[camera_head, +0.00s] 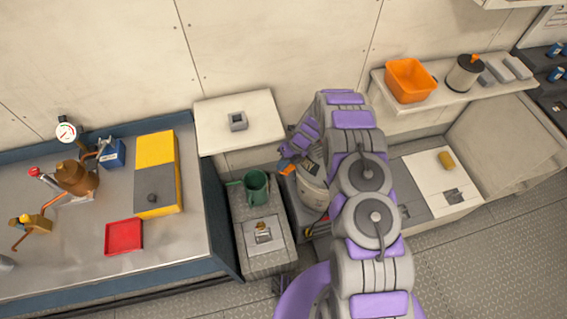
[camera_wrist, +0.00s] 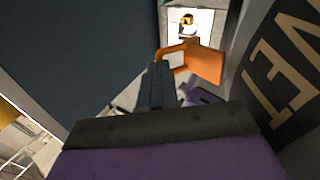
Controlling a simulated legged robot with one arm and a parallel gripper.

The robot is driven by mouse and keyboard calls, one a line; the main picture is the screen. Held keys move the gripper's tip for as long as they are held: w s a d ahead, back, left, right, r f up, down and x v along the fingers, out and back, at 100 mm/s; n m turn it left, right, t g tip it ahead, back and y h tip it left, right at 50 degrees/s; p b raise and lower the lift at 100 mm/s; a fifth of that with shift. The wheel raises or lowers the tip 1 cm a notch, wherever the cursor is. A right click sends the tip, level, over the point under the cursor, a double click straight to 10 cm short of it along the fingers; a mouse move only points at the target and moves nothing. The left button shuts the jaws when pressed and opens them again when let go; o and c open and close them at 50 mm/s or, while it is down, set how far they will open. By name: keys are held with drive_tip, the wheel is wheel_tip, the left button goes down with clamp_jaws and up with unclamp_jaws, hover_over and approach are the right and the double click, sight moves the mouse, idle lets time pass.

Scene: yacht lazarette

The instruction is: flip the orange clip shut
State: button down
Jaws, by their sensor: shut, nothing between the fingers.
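The orange clip (camera_wrist: 203,62) shows in the wrist view as a flat plate with a thin bar or loop at its left. It sticks out beside a dark container wall with large pale letters (camera_wrist: 285,60). In the head view the orange clip (camera_head: 286,169) is a small patch at the left of the pale round container (camera_head: 313,187). My gripper (camera_wrist: 158,72) is shut and empty, its dark fingers just left of the clip and close to its bar. I cannot tell whether they touch. In the head view my arm hides part of the container.
A green can (camera_head: 256,188) stands on a grey box (camera_head: 265,250) left of the container. The workbench (camera_head: 190,245) with a red tray (camera_head: 124,237) lies further left. A shelf with an orange bin (camera_head: 410,81) is at the upper right. Open floor (camera_head: 480,260) lies at the lower right.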

drive_tip(key=shift+s+p, duration=0.1)
drive_tip(key=shift+p, duration=0.3)
drive_tip(key=shift+t+h, duration=0.3)
drive_tip(key=shift+h, duration=0.3)
drive_tip(key=p+x, duration=0.1)
drive_tip(key=x, duration=0.1)
drive_tip(key=p+x, duration=0.2)
drive_tip(key=shift+d+f, duration=0.2)
drive_tip(key=shift+w+r+p, duration=0.2)
drive_tip(key=shift+r+p, duration=0.4)
drive_tip(key=shift+r, duration=0.25)
drive_tip(key=p+v, duration=0.1)
drive_tip(key=v, duration=1.6)
drive_tip(key=shift+p, duration=0.35)
